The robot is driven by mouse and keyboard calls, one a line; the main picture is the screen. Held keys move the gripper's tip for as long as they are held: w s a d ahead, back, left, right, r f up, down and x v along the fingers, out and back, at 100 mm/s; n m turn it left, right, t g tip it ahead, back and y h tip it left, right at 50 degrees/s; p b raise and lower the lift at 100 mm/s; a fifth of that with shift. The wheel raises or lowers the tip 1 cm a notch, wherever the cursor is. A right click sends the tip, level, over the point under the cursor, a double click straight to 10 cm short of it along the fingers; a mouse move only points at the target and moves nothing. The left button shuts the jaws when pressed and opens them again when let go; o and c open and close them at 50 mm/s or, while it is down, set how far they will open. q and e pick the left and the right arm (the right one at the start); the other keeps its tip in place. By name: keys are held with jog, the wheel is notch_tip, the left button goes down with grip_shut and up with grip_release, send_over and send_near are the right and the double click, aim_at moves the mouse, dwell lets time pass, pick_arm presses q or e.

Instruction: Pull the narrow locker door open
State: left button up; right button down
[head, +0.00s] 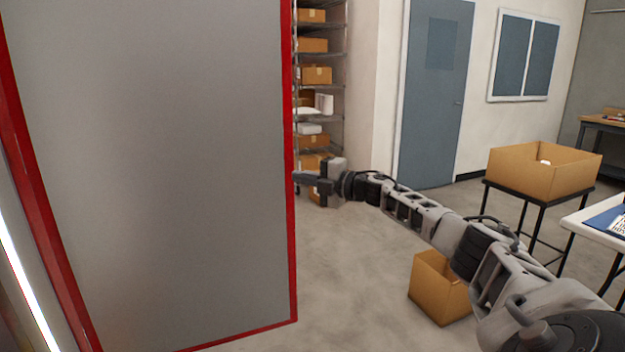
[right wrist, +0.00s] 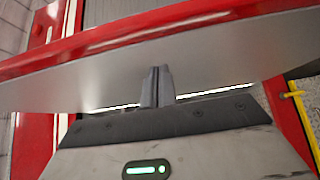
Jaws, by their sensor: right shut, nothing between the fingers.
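The locker door (head: 160,170) is a tall grey panel with red edges, filling the left half of the head view. It stands swung out, with the room visible past its right edge. My right gripper (head: 303,178) is at that free edge, about mid-height, its fingertips by the red trim and partly hidden behind it. In the right wrist view the fingers (right wrist: 157,86) are closed together and empty, against or just in front of the grey panel (right wrist: 215,65); I cannot tell if they touch it. My left gripper is not in view.
A red upright and bright strip (head: 25,280) lie left of the door. Shelves with boxes (head: 316,75) stand behind. An open carton (head: 440,288) is on the floor under my right arm; another box (head: 540,175) sits on a stand at right. The middle floor is clear.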

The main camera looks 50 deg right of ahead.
jog(key=s+d+b, duration=0.3)
jog(key=s+d, duration=0.2)
jog(key=d, duration=0.2)
jog(key=w+a+f+m+g+y, duration=0.2)
jog(key=a+f+m, duration=0.3)
jog(key=a+f, duration=2.25)
jog(key=s+a+f+m+g+h, duration=0.1)
jog(key=s+a+f+m, duration=0.55)
jog(key=a, duration=0.65)
jog(key=s+a+f+m+g+h, duration=0.1)
jog(key=s+a+m+g, duration=0.1)
jog(key=s, duration=0.8)
jog(key=s+a+f+m+g+h, duration=0.1)
jog(key=s+a+m+g, duration=0.1)
jog(key=s+a+m, duration=0.2)
jog(key=s+a, duration=0.3)
jog(key=s, duration=0.2)
jog(key=shift+s+a+f+m, duration=0.25)
jog(key=shift+s+f+m, duration=0.1)
jog(key=shift+s+f, duration=0.05)
